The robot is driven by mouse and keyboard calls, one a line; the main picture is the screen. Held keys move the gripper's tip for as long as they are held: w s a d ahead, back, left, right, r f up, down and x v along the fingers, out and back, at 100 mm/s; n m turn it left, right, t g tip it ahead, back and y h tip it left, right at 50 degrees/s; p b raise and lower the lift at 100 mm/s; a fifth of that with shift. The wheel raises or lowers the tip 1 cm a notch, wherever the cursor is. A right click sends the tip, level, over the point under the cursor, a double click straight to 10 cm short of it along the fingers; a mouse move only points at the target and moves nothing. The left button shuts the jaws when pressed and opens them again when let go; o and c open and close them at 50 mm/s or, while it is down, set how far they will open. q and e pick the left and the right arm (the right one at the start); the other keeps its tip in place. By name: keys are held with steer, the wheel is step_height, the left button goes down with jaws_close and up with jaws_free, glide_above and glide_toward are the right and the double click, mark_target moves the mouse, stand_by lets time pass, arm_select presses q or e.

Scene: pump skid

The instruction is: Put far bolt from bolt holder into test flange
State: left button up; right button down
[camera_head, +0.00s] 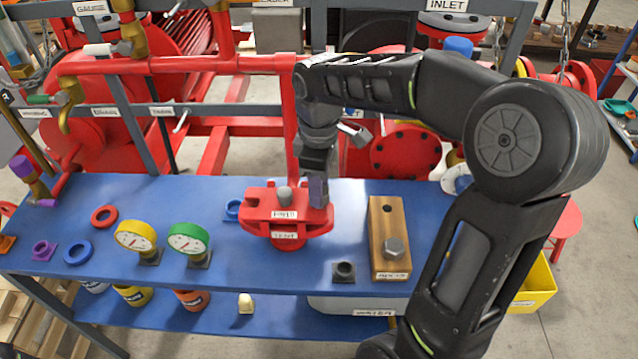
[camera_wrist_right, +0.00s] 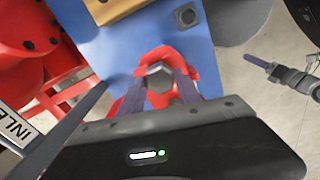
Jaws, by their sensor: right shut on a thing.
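The red test flange (camera_head: 262,222) stands on the blue table. The wooden bolt holder (camera_head: 377,262) is to its right, with an empty far hole and one hex bolt (camera_head: 395,248) at its near end. My right gripper (camera_head: 318,190) is at the flange's right side, pointing down. In the right wrist view, my right gripper (camera_wrist_right: 160,91) is shut on the far bolt, whose grey hex head (camera_wrist_right: 158,78) shows between the fingers over the red flange. A grey rounded top (camera_head: 284,195) shows at the flange's middle. The bolt's shank and its fit with a hole are hidden. My left gripper is not in view.
Yellow (camera_head: 136,235) and green (camera_head: 188,238) gauges stand left of the flange. A small dark socket block (camera_head: 344,271) is near the front edge. Red pipework (camera_head: 180,64) rises behind. The table's left middle holds loose rings (camera_head: 78,252).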

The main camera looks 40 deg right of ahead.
steer(key=shift+f+b, duration=0.45)
steer(key=shift+f, duration=0.25)
steer(key=c, duration=0.8)
jaws_free()
steer(key=shift+o, duration=0.2)
steer(key=shift+r+b, duration=0.3)
steer(key=shift+r, duration=3.6)
